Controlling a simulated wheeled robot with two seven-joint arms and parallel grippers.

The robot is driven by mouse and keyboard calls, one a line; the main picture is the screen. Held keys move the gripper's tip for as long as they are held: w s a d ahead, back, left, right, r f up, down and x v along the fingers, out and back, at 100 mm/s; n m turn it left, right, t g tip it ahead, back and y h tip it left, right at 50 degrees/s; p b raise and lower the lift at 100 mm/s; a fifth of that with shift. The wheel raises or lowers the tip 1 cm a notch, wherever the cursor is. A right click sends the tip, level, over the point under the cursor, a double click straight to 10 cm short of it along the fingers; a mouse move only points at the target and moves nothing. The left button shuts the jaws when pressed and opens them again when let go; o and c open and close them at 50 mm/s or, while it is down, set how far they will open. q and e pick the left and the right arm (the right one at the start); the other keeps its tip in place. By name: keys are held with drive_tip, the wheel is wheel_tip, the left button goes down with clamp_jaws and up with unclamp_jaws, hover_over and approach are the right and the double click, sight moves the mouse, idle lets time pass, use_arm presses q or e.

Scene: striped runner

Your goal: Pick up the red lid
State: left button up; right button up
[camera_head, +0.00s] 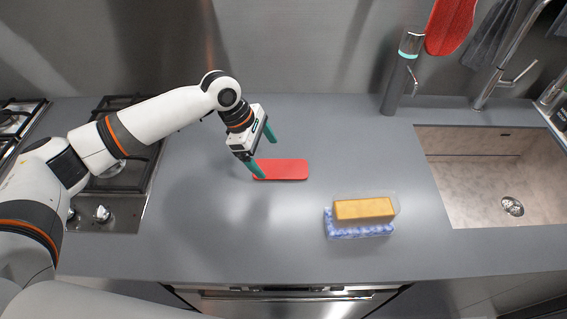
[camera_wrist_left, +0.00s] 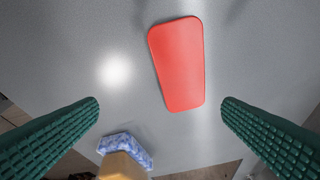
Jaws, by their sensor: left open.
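The red lid (camera_head: 284,170) is a flat, rounded red piece lying on the grey counter in the head view. In the left wrist view the lid (camera_wrist_left: 177,64) lies beyond the fingertips, between the lines of the two fingers and apart from both. My left gripper (camera_head: 264,152) is open and empty, with green fingers, above and at the left end of the lid. In the head view one finger overlaps the lid's left edge. Its two fingers also show in the left wrist view (camera_wrist_left: 160,106). My right gripper does not show.
A sink (camera_head: 480,185) and tap (camera_head: 500,75) are at the right. A grey cylindrical dispenser (camera_head: 397,80) stands behind. A stove (camera_head: 118,190) is at left. The front counter is clear.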

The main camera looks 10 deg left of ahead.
use_arm(q)
drive_tip(key=w+a+r+n, duration=0.2)
drive_tip(key=w+a+n, duration=0.1)
drive_tip(key=p, duration=0.1)
approach(280, 168)
drive_tip(key=shift+s+d+f, duration=0.2)
drive_tip(key=shift+s+f, duration=0.05)
drive_tip(key=shift+f, duration=0.55)
drive_tip(key=shift+w+d+f+p, duration=0.1)
drive_tip(key=shift+d+f+p, duration=0.15)
drive_tip(key=shift+f, duration=0.3)
drive_tip(key=p+x, duration=0.1)
drive_tip(key=x, duration=0.4)
drive_tip(key=shift+w+r, duration=0.1)
drive_tip(key=shift+w, duration=0.05)
drive_tip(key=c, duration=1.1)
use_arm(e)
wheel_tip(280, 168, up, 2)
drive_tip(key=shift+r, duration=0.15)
